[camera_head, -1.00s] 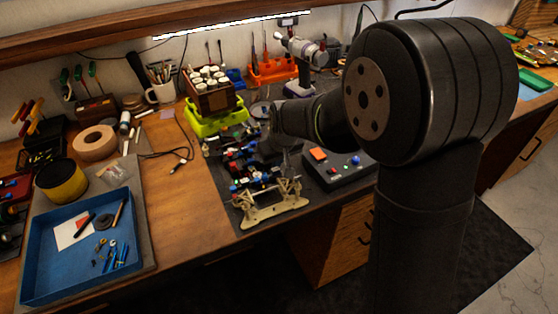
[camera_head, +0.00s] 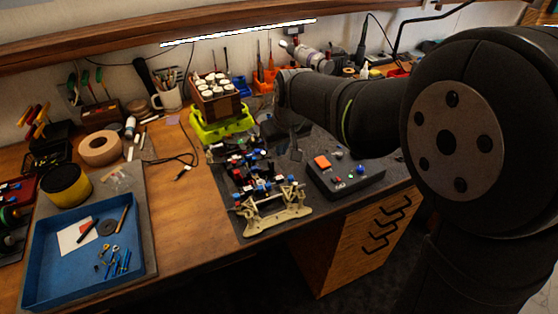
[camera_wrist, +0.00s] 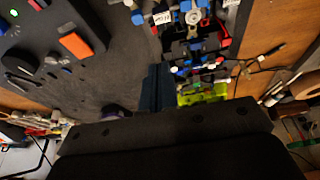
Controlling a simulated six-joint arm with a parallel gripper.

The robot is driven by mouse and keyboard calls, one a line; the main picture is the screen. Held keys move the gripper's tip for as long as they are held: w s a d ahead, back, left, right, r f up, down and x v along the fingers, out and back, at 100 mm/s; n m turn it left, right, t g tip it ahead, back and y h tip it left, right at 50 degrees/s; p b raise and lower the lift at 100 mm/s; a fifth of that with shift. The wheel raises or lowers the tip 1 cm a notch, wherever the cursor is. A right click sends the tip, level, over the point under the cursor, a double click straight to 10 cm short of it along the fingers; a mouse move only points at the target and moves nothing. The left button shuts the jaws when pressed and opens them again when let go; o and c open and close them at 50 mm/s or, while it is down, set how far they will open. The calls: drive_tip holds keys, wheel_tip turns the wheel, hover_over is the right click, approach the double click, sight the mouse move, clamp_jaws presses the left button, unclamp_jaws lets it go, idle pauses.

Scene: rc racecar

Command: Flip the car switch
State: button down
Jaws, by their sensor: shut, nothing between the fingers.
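The RC car (camera_head: 262,182) sits on the grey mat as an open chassis with a beige front plate, blue and red parts and wiring. In the wrist view its chassis (camera_wrist: 192,40) shows at the top, right of centre. I cannot make out its switch in either view. My gripper (camera_wrist: 158,88) is shut and empty, its dark fingers together over bare mat beside the car. In the head view the gripper (camera_head: 297,153) hangs small and dark between the car and the grey control box (camera_head: 345,178), apart from both.
The control box carries an orange button (camera_head: 322,161). A lime-green tray (camera_head: 222,124) with a rack of white-capped bottles stands behind the car. A blue tray (camera_head: 45,232) with small parts lies at the left. Bare wooden bench (camera_head: 182,215) separates it from the car.

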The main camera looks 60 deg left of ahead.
drive_tip(key=v, duration=0.4)
drive_tip(key=shift+a, duration=0.1)
